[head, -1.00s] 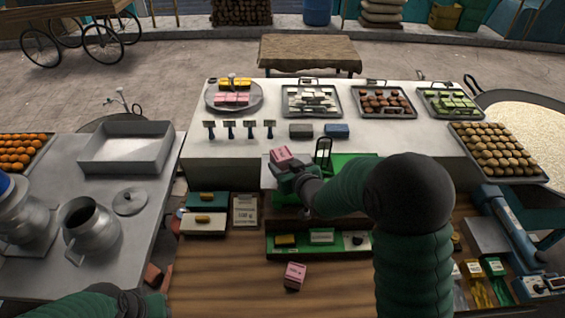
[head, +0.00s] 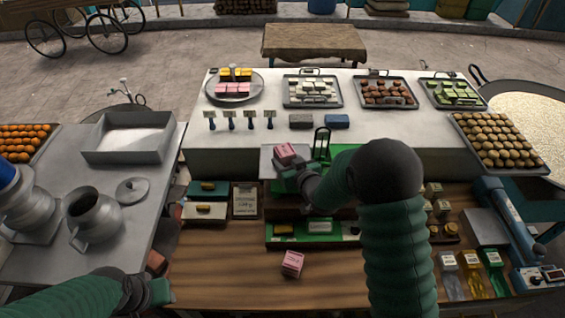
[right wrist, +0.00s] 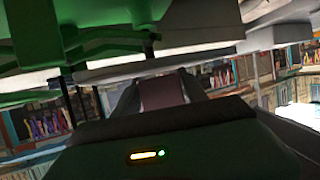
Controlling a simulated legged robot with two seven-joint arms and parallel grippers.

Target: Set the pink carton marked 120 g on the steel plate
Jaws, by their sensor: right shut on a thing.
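A pink carton (head: 285,152) is in my right gripper (head: 288,167), which is shut on it. It is over or at the steel plate (head: 267,167) of the green balance (head: 318,172); whether it touches the plate I cannot tell. In the right wrist view the carton (right wrist: 162,92) shows dark between the fingers. A second pink carton (head: 292,263) sits on the wooden counter at the front. The markings on both are too small to read. My left gripper (head: 158,292) is low at the left, its jaws unclear.
A green tray (head: 272,241) with small weights lies in front of the balance. A printed card (head: 245,201) and several small boxes lie left of it. The white counter (head: 235,152) behind carries sweet trays.

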